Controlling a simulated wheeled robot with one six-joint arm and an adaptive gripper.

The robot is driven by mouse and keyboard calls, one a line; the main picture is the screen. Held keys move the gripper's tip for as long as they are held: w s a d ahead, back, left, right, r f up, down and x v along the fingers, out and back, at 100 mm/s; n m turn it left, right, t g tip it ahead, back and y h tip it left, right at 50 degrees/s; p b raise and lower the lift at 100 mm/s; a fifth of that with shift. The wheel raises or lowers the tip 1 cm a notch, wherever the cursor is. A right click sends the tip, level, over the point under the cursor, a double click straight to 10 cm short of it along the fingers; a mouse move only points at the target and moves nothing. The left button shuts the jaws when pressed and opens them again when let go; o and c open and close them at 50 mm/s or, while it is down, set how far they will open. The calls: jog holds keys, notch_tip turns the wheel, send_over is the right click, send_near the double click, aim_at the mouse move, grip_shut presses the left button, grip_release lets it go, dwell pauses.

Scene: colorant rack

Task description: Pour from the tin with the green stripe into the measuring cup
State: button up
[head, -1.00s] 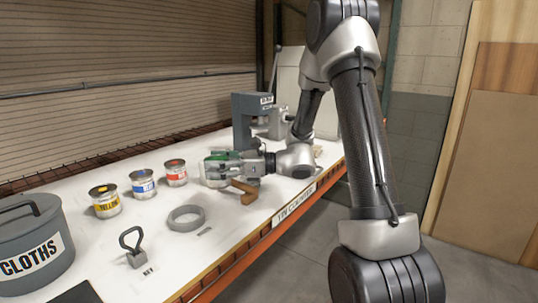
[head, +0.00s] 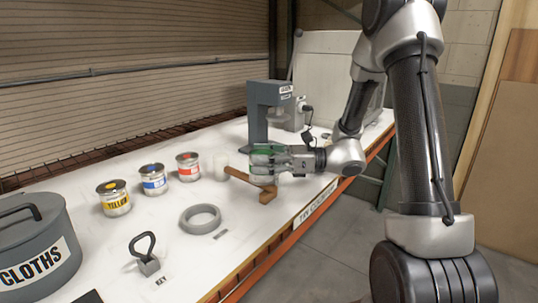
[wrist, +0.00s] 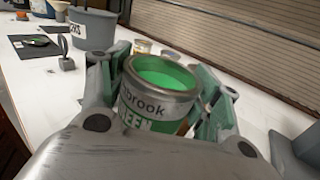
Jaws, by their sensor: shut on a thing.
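The green tin (wrist: 158,95) is open at the top, with green paint showing inside and part of the word GREEN on its label. My gripper (wrist: 160,100) is shut on it, with a finger at each side, and the tin looks roughly upright. In the head view the gripper (head: 262,162) holds it over the right part of the white bench, and the fingers hide most of the tin. A faint pale shape (head: 221,165) stands between the gripper and the red tin; it may be the clear measuring cup, but I cannot tell for sure.
Yellow (head: 114,202), blue (head: 153,183) and red (head: 188,171) tins stand in a row to the left. A brown wooden piece (head: 250,180) lies below the gripper. A grey ring (head: 200,219), a key weight (head: 146,262), a cloths bucket (head: 35,265) and a grey stand (head: 258,112) are also there.

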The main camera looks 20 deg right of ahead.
aim_at(263, 149)
jog(key=shift+w+d+f+m, duration=0.2)
jog(key=shift+w+f+m, duration=0.1)
jog(key=shift+w+m, duration=0.4)
jog(key=shift+m, duration=0.2)
jog(key=shift+w+d+r+m, duration=0.15)
jog(key=shift+w+r+m, duration=0.15)
jog(key=shift+r+m, duration=0.15)
jog(key=shift+w+d+r+m, duration=0.15)
jog(key=shift+w+r+m, duration=0.15)
jog(key=shift+r, duration=0.2)
jog(key=shift+w+d+r+m+t+y+p, duration=0.1)
jog(key=shift+w+d+r+m+t, duration=0.1)
jog(key=shift+w+m, duration=0.35)
jog(key=shift+w+d+r+m+t+y+p, duration=0.1)
jog(key=shift+w+d+r+m, duration=0.2)
jog(key=shift+m, duration=0.45)
jog(key=shift+w+d+r+m+t+y+p, duration=0.1)
jog(key=shift+w+d+m, duration=0.05)
jog(key=shift+w+m, duration=0.45)
jog(key=shift+w+d+r+m, duration=0.15)
jog(key=shift+w+r+m, duration=0.1)
jog(key=shift+m, duration=0.7)
dwell(0.7)
jog(key=shift+r+m+t+p, duration=0.2)
jog(key=shift+m+p, duration=0.15)
jog(key=shift+m, duration=0.25)
jog(key=shift+r+m+t+p, duration=0.1)
jog(key=shift+m+t+p, duration=0.15)
jog(key=shift+m, duration=0.35)
dwell(1.4)
